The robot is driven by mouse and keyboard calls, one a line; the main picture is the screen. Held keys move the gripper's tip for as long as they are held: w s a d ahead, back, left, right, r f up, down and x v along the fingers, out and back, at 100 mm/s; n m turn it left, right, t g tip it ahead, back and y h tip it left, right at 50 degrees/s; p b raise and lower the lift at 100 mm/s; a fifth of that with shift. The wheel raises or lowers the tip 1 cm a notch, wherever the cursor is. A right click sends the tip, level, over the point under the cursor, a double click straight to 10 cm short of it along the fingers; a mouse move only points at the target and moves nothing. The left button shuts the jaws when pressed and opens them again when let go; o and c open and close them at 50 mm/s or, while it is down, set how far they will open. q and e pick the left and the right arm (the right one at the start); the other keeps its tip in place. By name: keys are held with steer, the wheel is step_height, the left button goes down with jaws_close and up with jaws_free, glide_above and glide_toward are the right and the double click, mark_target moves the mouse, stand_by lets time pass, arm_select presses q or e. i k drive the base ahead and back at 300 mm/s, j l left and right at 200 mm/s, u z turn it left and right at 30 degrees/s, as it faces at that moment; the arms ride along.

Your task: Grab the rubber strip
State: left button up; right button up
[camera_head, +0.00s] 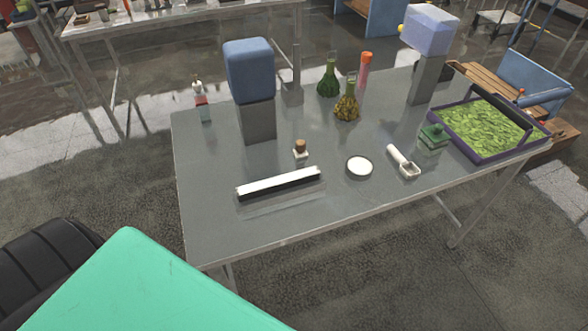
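A long narrow strip (279,183), white on top with a black front side, lies near the front edge of the grey metal table (330,207). It is the only strip-like thing in view, and it looks like the rubber strip. It tilts slightly up to the right in the picture. Its whole length shows and nothing covers it. Neither of my grippers is in view.
Near the strip are a small corked bottle (300,149), a white dish (359,167) and a scoop (405,164). Behind stand a blue-topped block (249,70) and flasks (328,77). A purple-rimmed tray (467,155) is at right. The table's front left is clear.

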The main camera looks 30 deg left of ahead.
mark_target(261, 186)
steer(key=i+l+u, duration=0.1)
steer(key=u, duration=0.3)
steer(key=l+u, duration=0.15)
steer(key=u, duration=0.25)
steer(key=l+u, duration=0.15)
steer(key=u, duration=0.2)
steer(key=i, duration=0.1)
